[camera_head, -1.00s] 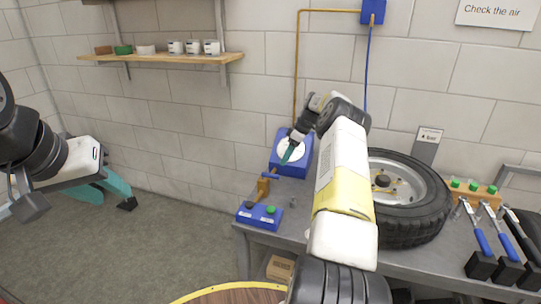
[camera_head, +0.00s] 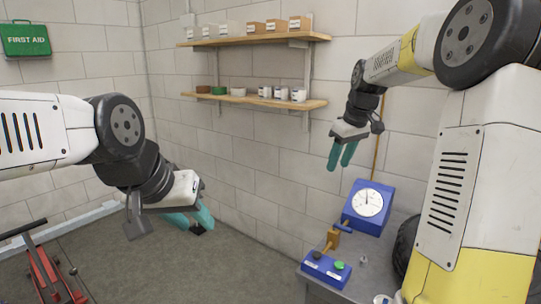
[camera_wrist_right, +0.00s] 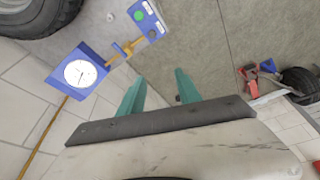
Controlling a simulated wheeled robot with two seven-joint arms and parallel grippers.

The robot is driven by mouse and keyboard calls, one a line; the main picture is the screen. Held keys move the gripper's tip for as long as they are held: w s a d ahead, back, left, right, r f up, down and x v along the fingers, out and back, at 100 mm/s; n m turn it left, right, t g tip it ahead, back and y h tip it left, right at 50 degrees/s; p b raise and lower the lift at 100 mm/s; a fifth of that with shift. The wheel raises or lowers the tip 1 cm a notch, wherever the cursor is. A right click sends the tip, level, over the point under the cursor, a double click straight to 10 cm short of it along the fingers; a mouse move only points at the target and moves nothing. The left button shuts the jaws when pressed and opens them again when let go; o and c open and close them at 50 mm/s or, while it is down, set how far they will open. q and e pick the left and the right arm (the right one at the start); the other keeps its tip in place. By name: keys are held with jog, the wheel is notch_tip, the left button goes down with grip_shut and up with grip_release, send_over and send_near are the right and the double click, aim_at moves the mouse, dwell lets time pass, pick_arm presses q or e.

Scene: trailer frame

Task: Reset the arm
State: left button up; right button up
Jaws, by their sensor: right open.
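My right gripper (camera_head: 342,156) is raised in front of the wall, above the blue pressure gauge, with its teal fingers pointing down. In the right wrist view its two fingers (camera_wrist_right: 160,92) stand apart with nothing between them. My left gripper (camera_head: 202,218) is at the left of the head view, over the floor; its teal fingers are partly hidden by its own wrist, so I cannot tell how far apart they are. No object shows in it.
The blue gauge (camera_head: 367,204) and a blue button box (camera_head: 326,268) with a green button stand on the grey bench (camera_head: 372,278). Two wooden shelves (camera_head: 255,100) hold small containers on the wall. A tire (camera_head: 405,245) is partly hidden by my right arm. A red jack (camera_head: 45,275) stands on the floor.

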jog(key=s+a+m+t, duration=0.1)
jog(key=s+a+m, duration=0.1)
jog(key=s, duration=1.1)
jog(key=s+a+m+t, duration=0.2)
jog(key=s+a+m, duration=0.1)
jog(key=s, duration=1.1)
jog(key=shift+a+f+m, duration=0.2)
jog(key=shift+f+m, duration=0.25)
jog(key=shift+m, duration=0.05)
jog(key=shift+s+d, duration=0.15)
